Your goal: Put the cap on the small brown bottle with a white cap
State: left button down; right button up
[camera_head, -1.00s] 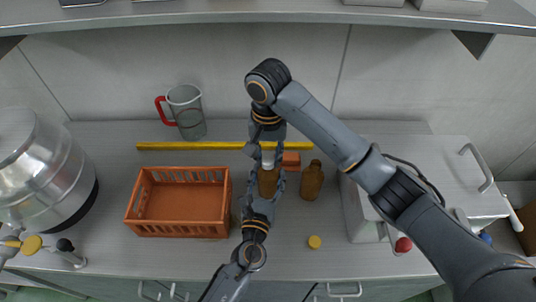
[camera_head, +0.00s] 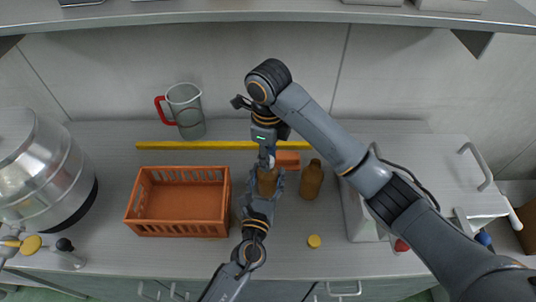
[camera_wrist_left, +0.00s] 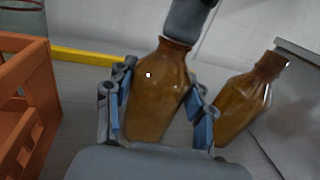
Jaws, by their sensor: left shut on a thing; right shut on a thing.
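The small brown bottle (camera_head: 267,184) stands on the worktop, partly covered by my grippers in the head view. My left gripper (camera_wrist_left: 158,100) is shut around its body, one finger on each side, as the left wrist view shows. My right gripper (camera_head: 267,157) is above the bottle, shut, its fingertips at the bottle's mouth. The white cap, seen between its fingers a second ago, is now hidden by them. I cannot tell whether the cap is seated on the neck. In the left wrist view a grey finger of the right gripper covers the bottle's top.
An orange crate (camera_head: 178,231) stands at left, an orange block (camera_head: 289,160) behind. A jug (camera_head: 187,110) and yellow strip (camera_head: 190,145) are farther back.

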jog(key=o, duration=0.7)
notch_tip(320, 180, up, 4)
jog(key=shift+w+f, duration=0.1)
jog(key=shift+f, duration=0.05)
jog(key=shift+r, duration=0.4)
jog(key=shift+c, duration=0.2)
